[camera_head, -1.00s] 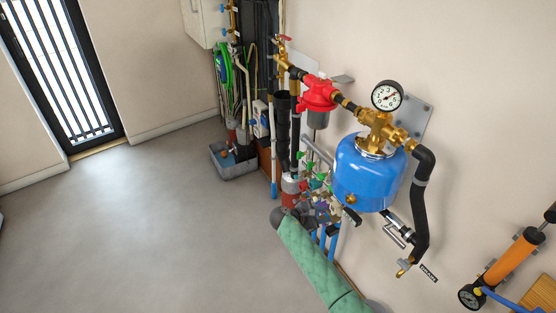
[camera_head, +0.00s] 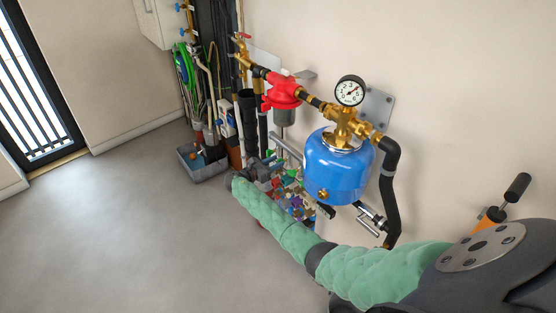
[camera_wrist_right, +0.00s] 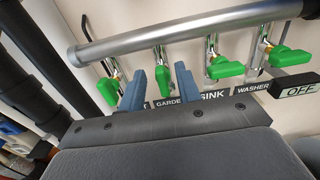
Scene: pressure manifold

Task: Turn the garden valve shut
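In the right wrist view a grey manifold pipe (camera_wrist_right: 190,32) runs across the top with several green valve handles below it. The garden valve's green handle (camera_wrist_right: 163,82) hangs roughly upright above a label reading GARDEN (camera_wrist_right: 167,103). My right gripper (camera_wrist_right: 160,78) is open, with one blue-grey finger on each side of this handle in the picture. I cannot tell whether they touch it. In the head view my right gripper (camera_head: 277,176) is small and partly hidden among the valves low on the wall. My left gripper is not in view.
The SINK handle (camera_wrist_right: 224,68) is close to the right finger, and another green handle (camera_wrist_right: 109,92) is left of the left finger. A blue tank (camera_head: 336,168) with a gauge (camera_head: 350,90) hangs above my right arm. The floor at left is clear.

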